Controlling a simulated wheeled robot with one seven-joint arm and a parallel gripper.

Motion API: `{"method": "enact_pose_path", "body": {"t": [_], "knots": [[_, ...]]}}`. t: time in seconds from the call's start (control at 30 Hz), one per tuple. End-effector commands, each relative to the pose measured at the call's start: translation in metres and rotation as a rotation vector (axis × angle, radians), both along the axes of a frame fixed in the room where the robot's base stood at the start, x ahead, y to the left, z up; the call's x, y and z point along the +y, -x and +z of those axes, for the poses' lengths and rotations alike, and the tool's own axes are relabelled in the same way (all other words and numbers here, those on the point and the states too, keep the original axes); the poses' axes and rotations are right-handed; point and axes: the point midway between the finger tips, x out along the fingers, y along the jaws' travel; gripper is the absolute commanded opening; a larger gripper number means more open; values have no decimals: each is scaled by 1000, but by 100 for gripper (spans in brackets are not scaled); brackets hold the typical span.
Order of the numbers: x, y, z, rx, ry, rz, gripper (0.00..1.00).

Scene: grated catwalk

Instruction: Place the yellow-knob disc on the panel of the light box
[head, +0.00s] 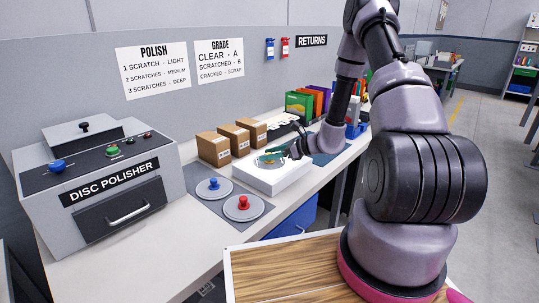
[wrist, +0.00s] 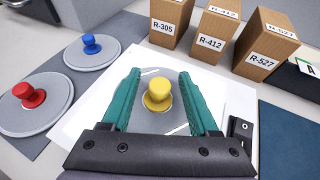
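The yellow-knob disc (wrist: 158,94) is in the middle of the wrist view, its pale grey plate lying over the white light box (wrist: 85,137). Light streaks show on or around the plate, and my gripper hides its near edge. In the head view the light box (head: 262,181) stands on the bench, with the disc mostly hidden by my gripper (head: 272,153). In the wrist view my gripper (wrist: 159,76) is open, with one teal finger on each side of the yellow knob. Gaps show between the knob and both fingers.
A red-knob disc (wrist: 24,95) and a blue-knob disc (wrist: 91,46) lie on a grey mat left of the light box. Boxes R-305 (wrist: 170,22), R-412 (wrist: 214,32) and R-527 (wrist: 264,45) stand behind it. A disc polisher (head: 100,185) stands at the left.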

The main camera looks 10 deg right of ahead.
Motion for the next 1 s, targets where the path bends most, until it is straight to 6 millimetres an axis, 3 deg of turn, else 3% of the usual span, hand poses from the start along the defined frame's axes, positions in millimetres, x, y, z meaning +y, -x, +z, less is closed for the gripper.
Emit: {"method": "enact_pose_path", "body": {"t": [0.33,0.8,1.0], "knots": [[-6,2,6,-1,1,-3,61],[-78,48,41,-1,0,-4,61],[-93,57,48,-1,0,-2,61]]}}
